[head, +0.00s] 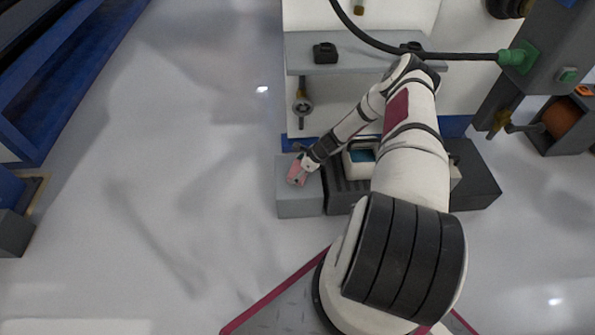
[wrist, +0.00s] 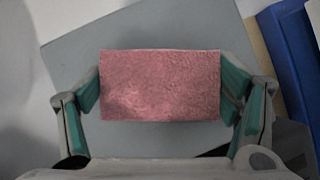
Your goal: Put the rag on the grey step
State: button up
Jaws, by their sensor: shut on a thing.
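The rag (wrist: 160,85) is a pink, rough-textured rectangular block. In the wrist view my gripper (wrist: 162,97) is shut on it, with a green-padded finger at each short side. The grey step (wrist: 80,55) shows behind and around the rag in the wrist view. In the head view the grey step (head: 300,203) is a low light grey block on the floor. The rag (head: 297,174) and my gripper (head: 300,168) appear over its far part. I cannot tell whether the rag touches the step.
Dark blocks (head: 478,172) adjoin the step to the right, with a white tray (head: 358,160) holding something teal on them. A grey shelf (head: 350,50) with small black parts stands behind. A black cable (head: 440,56) runs above. The floor to the left is clear.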

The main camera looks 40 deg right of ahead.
jog(key=o, duration=1.5)
jog(key=shift+f, duration=0.1)
jog(key=p+v, duration=0.5)
jog(key=v, duration=0.7)
